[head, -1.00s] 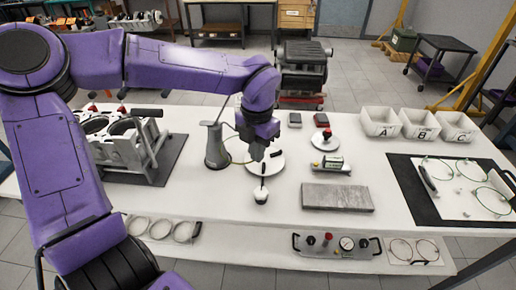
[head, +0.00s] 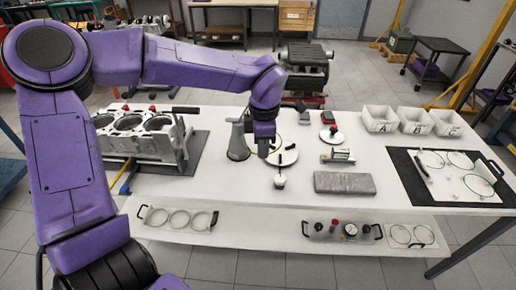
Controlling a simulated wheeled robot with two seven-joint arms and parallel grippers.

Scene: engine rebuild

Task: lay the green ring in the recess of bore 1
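The engine block (head: 138,147) stands at the left end of the white bench, with several round bores open along its top. Which one is bore 1 I cannot read. Thin rings lie on the white board on the right; one at its front is green (head: 478,187). My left gripper (head: 263,155) points down over the middle of the bench, right of the block, near a grey conical stand (head: 238,142) and a white disc (head: 284,155). A thin curved line shows beside its fingers; whether it is a held ring I cannot tell. My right gripper is out of view.
A grey slab (head: 344,183) lies mid-bench, with a small green-labelled device (head: 338,156) behind it. White bins (head: 415,122) stand at the back right. A black mat (head: 408,183) lies under the ring board. A lower front shelf (head: 270,228) holds rings and a gauge panel.

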